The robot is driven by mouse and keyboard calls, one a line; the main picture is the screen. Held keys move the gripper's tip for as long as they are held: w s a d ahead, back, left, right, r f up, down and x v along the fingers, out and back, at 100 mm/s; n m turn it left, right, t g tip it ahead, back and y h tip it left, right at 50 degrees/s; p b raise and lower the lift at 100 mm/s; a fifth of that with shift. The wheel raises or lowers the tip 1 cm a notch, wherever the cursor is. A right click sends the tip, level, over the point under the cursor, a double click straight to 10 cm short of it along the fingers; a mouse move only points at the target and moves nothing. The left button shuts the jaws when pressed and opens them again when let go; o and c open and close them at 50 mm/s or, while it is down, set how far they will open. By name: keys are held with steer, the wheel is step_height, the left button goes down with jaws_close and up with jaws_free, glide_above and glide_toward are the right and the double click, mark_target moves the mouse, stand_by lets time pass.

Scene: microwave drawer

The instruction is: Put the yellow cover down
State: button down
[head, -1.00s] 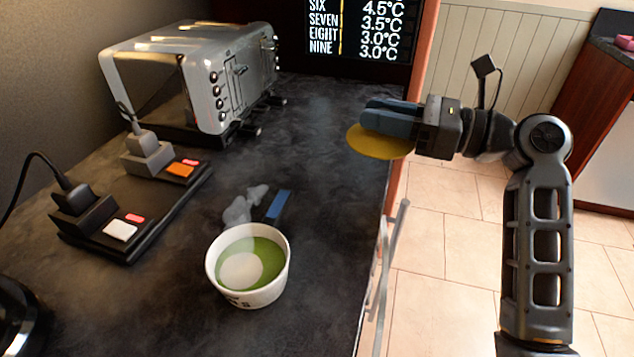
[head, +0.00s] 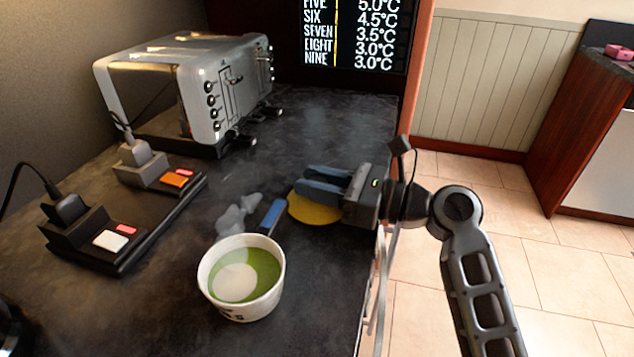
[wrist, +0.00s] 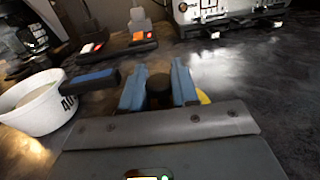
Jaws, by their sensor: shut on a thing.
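The yellow cover (head: 312,213) is a flat round disc held under my gripper (head: 320,186). The blue fingers are closed on its dark knob (wrist: 159,91), which shows between them in the wrist view. Most of the disc is hidden there; only a yellow edge (wrist: 203,96) shows right of the fingers. The cover is over the dark counter (head: 330,290), low and near its right edge. I cannot tell whether it touches the surface. A white bowl (head: 240,305) with green contents stands to its lower left.
A metal toaster (head: 190,85) stands at the back left, a black socket strip (head: 145,235) at the left. A screen (head: 360,35) is behind. Counter space behind the gripper is clear.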

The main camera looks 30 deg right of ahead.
steer(key=c, duration=0.8)
jaws_free()
steer(key=shift+f, duration=0.1)
steer(key=shift+c, duration=0.2)
steer(key=v, duration=1.2)
